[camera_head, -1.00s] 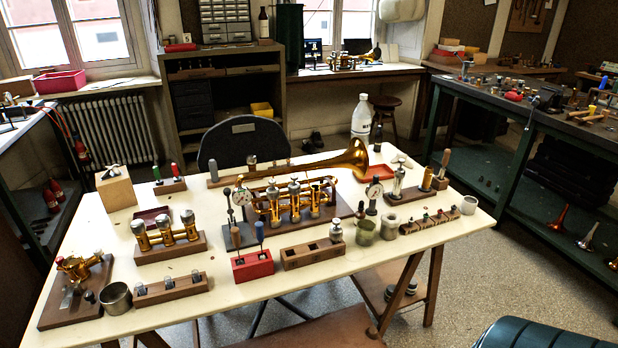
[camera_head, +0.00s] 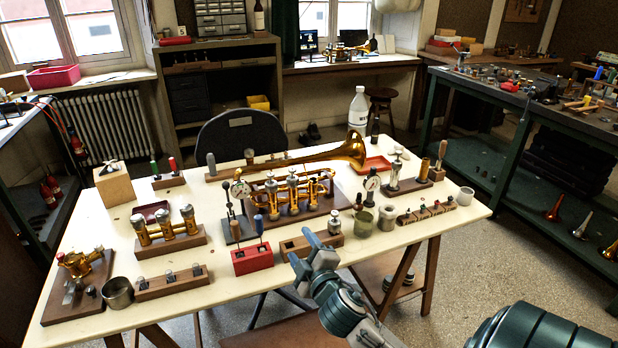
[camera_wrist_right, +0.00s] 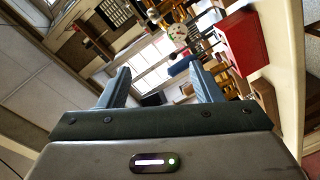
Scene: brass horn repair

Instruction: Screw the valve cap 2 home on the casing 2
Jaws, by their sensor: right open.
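A brass horn (camera_head: 345,150) with an upright valve section (camera_head: 292,195) stands on a wooden base in the table's middle. A separate set of brass casings with silver caps (camera_head: 165,226) stands on a wooden block at left. I cannot tell which casing or cap is number 2. A silver knobbed part (camera_head: 333,224) stands at the right end of a wooden holed block (camera_head: 292,246). My right gripper (camera_head: 302,248) is open and empty by the table's front edge, covering part of this block; its fingers also show in the wrist view (camera_wrist_right: 160,74). My left gripper is out of view.
A red tool block (camera_head: 251,262) stands left of my right gripper; it also shows in the wrist view (camera_wrist_right: 240,45). Dial gauges, cups (camera_head: 387,217) and small racks crowd the table (camera_head: 225,291). Bare tabletop shows along the front edge.

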